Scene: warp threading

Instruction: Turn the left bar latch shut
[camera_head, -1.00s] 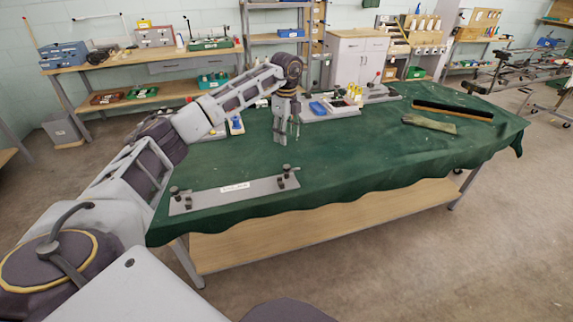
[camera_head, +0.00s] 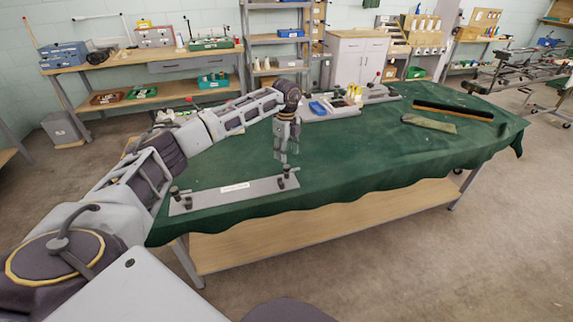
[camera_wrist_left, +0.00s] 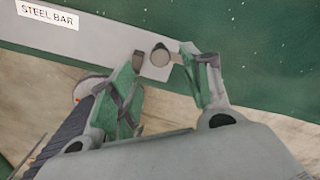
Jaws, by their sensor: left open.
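The steel bar (camera_head: 235,190) is a flat grey plate with a white label, lying on the green cloth near the table's front left edge. Dark upright knobs stand at its left end (camera_head: 175,192) and its right end (camera_head: 286,172). My left gripper (camera_head: 281,157) points down just above the right-end knobs, fingers open. In the left wrist view, the open fingers (camera_wrist_left: 160,60) sit either side of a round grey knob top (camera_wrist_left: 160,52); contact cannot be told. Which knob is the left latch is not marked. My right gripper is not in view.
Small trays and bottles (camera_head: 352,95) stand along the table's far side. An olive cloth roll (camera_head: 428,123) and a dark brush-like strip (camera_head: 452,110) lie to the right. The green cloth (camera_head: 350,150) is bare between them and the bar.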

